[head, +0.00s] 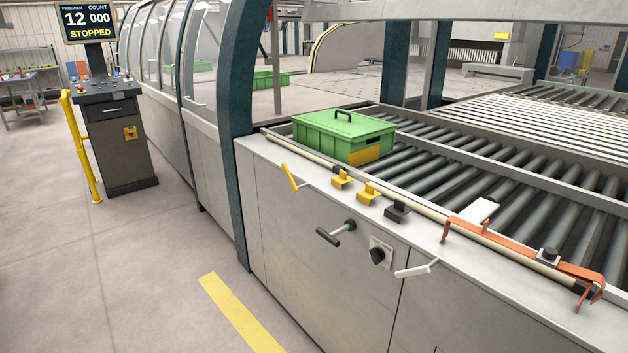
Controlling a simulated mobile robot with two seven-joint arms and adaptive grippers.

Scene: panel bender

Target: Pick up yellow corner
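Two small yellow corner pieces sit on the grey ledge of the machine. One yellow corner (341,180) is on the left, and the second yellow corner (367,194) is just to its right and nearer. Both look like low blocks with a raised part. A similar dark grey piece (397,211) stands to their right on the same ledge. Neither of my grippers shows in the head view.
A lidded green crate (343,140) stands behind the corners by the rollers (470,165). A yellow lever (291,177) is left of them. An orange clamp-like frame (520,255) lies at right. Handles and a black knob (377,255) project from the front panel.

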